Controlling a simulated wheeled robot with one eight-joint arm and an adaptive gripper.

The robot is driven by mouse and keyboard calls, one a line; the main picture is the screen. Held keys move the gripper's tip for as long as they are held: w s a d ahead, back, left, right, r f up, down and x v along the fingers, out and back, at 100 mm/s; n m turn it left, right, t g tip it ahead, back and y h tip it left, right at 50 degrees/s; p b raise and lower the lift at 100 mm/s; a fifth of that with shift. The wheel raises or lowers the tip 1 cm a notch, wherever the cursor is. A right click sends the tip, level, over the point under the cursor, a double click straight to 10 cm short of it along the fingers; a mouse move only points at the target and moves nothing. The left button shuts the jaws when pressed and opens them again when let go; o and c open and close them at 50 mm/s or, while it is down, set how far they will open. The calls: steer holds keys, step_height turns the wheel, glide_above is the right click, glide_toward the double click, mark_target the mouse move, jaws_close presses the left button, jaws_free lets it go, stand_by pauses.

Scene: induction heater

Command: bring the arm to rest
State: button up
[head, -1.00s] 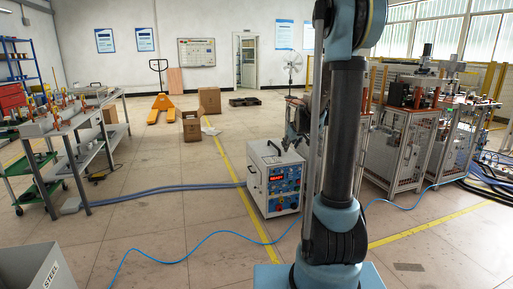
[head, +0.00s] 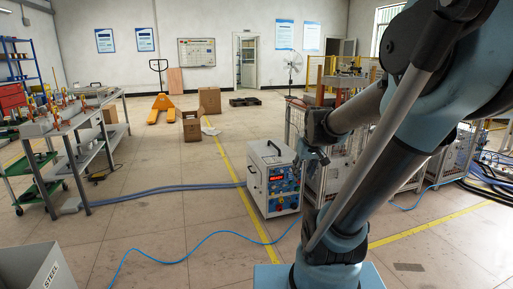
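My arm rises from its base at the lower right and fills much of the right side of the head view. Its upper links are bent over to the right, and a forearm reaches back toward the left. My gripper (head: 314,155) appears as a small dark shape below the forearm's end, just right of the induction heater in the picture. Its fingers are too small and dark to tell open from shut, or whether they hold anything. The induction heater (head: 274,180) is a white box with a blue panel, a red-lit display and a dark handle, standing on the floor.
Caged machine stations (head: 345,165) stand behind my arm on the right, partly hidden. A workbench (head: 75,122) with shelves is at left, and a grey bin (head: 35,268) marked STEEL at lower left. Blue hoses (head: 175,189) cross the floor. The middle floor is open.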

steer(key=s+f+m+g, duration=0.1)
steer(key=s+f, duration=0.2)
steer(key=s, duration=0.5)
steer(key=s+d+f+m+g, duration=0.1)
steer(key=s+f, duration=0.2)
steer(key=s, duration=0.4)
steer(key=shift+s+f+h, duration=0.25)
steer(key=shift+s+h, duration=0.05)
steer(key=shift+s, duration=0.1)
steer(key=shift+d, duration=0.1)
